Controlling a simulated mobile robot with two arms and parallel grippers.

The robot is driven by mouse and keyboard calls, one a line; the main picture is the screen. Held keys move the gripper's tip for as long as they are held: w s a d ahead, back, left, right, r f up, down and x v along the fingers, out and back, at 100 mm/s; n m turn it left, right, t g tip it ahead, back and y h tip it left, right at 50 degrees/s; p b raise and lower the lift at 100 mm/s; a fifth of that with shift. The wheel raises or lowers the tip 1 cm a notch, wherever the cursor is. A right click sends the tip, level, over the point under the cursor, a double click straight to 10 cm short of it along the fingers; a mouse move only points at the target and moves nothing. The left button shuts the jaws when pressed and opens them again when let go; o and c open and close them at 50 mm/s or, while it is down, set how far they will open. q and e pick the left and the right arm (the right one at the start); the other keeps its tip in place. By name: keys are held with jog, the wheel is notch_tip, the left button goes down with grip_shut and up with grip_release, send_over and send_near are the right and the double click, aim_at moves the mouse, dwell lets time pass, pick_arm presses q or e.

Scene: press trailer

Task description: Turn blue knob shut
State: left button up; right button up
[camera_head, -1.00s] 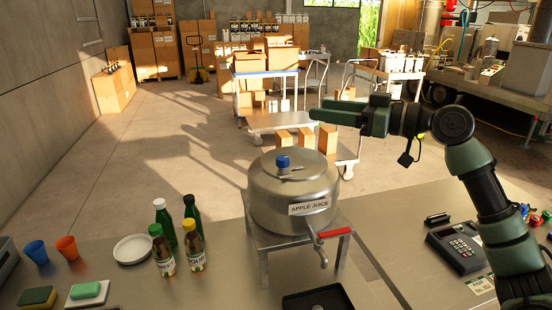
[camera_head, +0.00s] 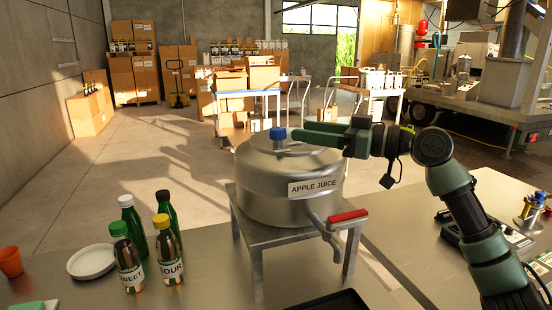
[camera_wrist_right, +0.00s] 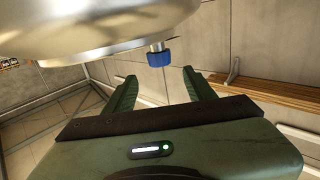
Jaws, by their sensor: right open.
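The blue knob (camera_head: 278,133) stands on the lid of the steel kettle (camera_head: 262,180) labelled APPLE JUICE. My right gripper (camera_head: 300,131) reaches in from the right over the lid, its fingers pointing left at the knob. Its jaws are open and empty. In the right wrist view the blue knob (camera_wrist_right: 159,58) shows between the two open fingers (camera_wrist_right: 160,82), just beyond their tips. I cannot tell whether either finger touches it. My left gripper is in neither view.
The kettle stands on a metal stand with a red-handled tap (camera_head: 347,216) at its front. Several bottles, such as the yellow-capped one (camera_head: 167,250), and a white plate (camera_head: 92,262) stand left. A black tray (camera_head: 330,302) lies in front.

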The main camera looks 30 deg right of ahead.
aim_at(281, 129)
jog(key=shift+f, duration=0.5)
jog(key=p+x, duration=0.1)
jog(key=x, duration=0.1)
jog(key=p+x, duration=0.1)
jog(key=x, duration=0.1)
jog(key=p+x, duration=0.2)
jog(key=x, duration=0.1)
jog(key=shift+r, duration=0.25)
jog(key=shift+w+a+f, duration=0.2)
jog(key=shift+w+a, duration=0.1)
jog(key=shift+w, duration=0.05)
grip_shut()
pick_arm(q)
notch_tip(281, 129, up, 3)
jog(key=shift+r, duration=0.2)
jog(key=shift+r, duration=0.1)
